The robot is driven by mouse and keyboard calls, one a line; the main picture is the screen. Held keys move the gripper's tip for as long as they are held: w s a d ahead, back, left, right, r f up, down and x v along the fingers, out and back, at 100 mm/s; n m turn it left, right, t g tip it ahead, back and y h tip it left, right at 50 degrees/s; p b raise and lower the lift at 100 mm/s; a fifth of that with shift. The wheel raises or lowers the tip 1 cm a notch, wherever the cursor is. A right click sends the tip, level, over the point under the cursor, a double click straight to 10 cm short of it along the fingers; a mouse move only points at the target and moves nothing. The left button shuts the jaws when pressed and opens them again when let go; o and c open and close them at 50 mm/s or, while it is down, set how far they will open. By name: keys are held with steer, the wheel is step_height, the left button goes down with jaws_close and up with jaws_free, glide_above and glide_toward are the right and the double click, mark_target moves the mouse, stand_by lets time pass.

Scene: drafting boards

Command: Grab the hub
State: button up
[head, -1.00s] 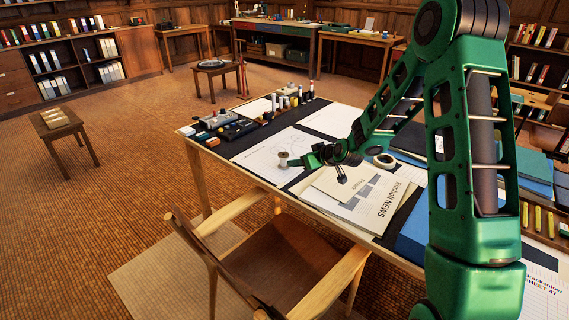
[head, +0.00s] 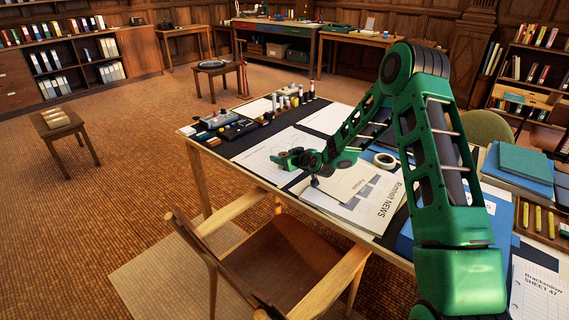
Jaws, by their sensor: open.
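My gripper (head: 280,159) is open, low over the white drawing sheet (head: 258,152) on the drafting table, with its fingers pointing left. The hub, a small grey round piece that shows on this sheet in the earlier frame, is now hidden behind my gripper. I cannot tell whether the fingers are around it or touching it.
Dark boxes (head: 238,129) and several small bottles stand at the table's far left. A wooden chair (head: 275,255) stands at the near edge. Blue folders (head: 520,170) lie at right.

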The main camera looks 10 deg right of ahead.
steer(key=x, duration=0.4)
steer(key=shift+w, duration=0.2)
steer(key=c, duration=1.2)
steer(key=shift+c, duration=0.2)
